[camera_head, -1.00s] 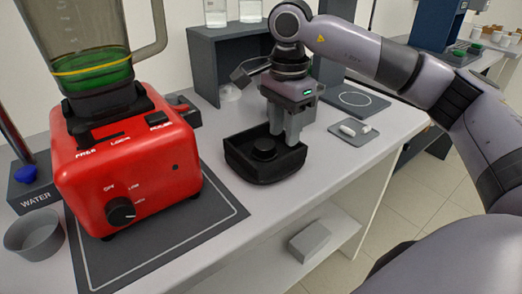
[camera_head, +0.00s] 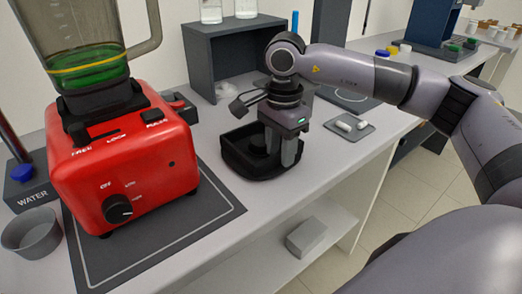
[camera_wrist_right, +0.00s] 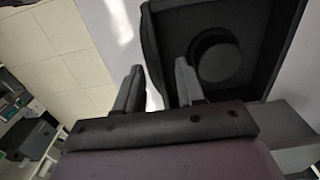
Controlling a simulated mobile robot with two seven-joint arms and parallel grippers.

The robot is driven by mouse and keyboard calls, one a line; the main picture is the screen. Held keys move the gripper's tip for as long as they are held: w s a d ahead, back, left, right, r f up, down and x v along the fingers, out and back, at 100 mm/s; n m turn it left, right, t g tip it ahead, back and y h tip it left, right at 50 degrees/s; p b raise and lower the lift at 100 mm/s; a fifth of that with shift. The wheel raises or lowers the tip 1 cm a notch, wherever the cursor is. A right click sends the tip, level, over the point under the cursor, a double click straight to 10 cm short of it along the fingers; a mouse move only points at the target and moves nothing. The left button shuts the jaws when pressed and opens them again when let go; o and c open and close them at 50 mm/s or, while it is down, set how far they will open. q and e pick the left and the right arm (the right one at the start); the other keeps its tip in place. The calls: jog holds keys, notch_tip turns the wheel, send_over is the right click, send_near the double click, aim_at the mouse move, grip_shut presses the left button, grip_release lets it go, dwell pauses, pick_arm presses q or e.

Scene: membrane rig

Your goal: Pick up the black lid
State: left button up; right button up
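The black lid (camera_head: 240,162) is a square, shallow tray-like piece with raised walls and a round knob inside. It sits on the white counter, right of the blender. My right gripper (camera_head: 283,155) points down at the lid's right side. In the right wrist view the lid (camera_wrist_right: 262,30) fills the upper right. There the right gripper's fingers (camera_wrist_right: 157,85) stand apart, one inside the lid and one outside, with a wall between them. I see no clear contact, and the fingertips are partly hidden. My left gripper is not in view.
The red blender (camera_head: 120,165) stands on a dark mat (camera_head: 150,245) at left. A grey shelf box (camera_head: 225,60) is behind the lid. A small grey tray (camera_head: 350,127) with white pieces lies right of my gripper. The counter's front edge is close to the lid.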

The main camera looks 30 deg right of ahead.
jog(key=shift+f, duration=0.15)
grip_shut()
dwell(0.4)
jog(key=shift+r+p, duration=0.3)
jog(key=shift+r, duration=0.15)
notch_tip(320, 180, up, 20)
jog(key=p, duration=0.3)
jog(key=shift+f, duration=0.15)
